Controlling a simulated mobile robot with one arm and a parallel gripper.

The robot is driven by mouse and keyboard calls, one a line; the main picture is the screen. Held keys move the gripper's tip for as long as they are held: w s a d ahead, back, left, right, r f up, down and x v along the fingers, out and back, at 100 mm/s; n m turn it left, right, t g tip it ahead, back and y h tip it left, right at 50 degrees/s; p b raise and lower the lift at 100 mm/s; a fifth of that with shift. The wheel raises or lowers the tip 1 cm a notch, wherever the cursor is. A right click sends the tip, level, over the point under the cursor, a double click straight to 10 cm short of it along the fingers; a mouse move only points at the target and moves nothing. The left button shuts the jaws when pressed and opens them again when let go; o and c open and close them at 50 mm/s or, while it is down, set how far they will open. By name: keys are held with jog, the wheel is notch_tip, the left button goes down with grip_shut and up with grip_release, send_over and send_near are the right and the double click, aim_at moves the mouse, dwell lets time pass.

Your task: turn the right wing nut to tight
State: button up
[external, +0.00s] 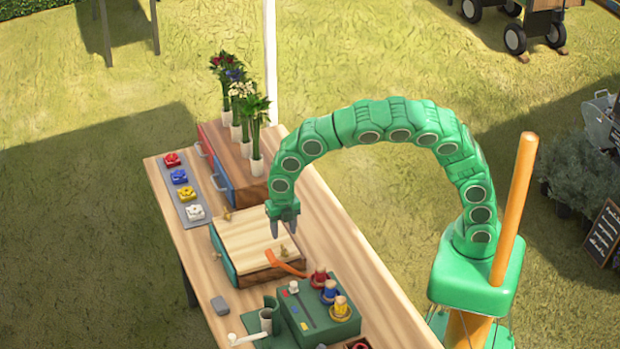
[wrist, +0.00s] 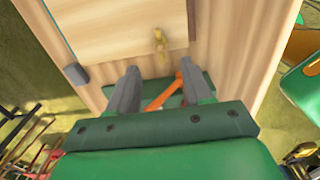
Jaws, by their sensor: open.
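The right wing nut (external: 284,251) is small and brass-coloured and sits on the right end of the pale wooden board (external: 250,236). In the wrist view the wing nut (wrist: 159,45) shows ahead of the fingertips, its wings roughly up and down the picture. The left wing nut (external: 228,213) is at the board's far end. My gripper (external: 284,228) points down above the board, near the right wing nut and apart from it. In the wrist view my gripper (wrist: 158,80) has its two grey fingers spread with nothing between them.
An orange handle (external: 285,263) lies close to the right wing nut. A green tray (external: 318,312) with coloured knobs stands in front. Flower vases (external: 257,165) and a row of coloured pieces (external: 180,177) are farther back.

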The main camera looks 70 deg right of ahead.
aim_at(284, 248)
jog(key=shift+f, duration=3.65)
grip_shut()
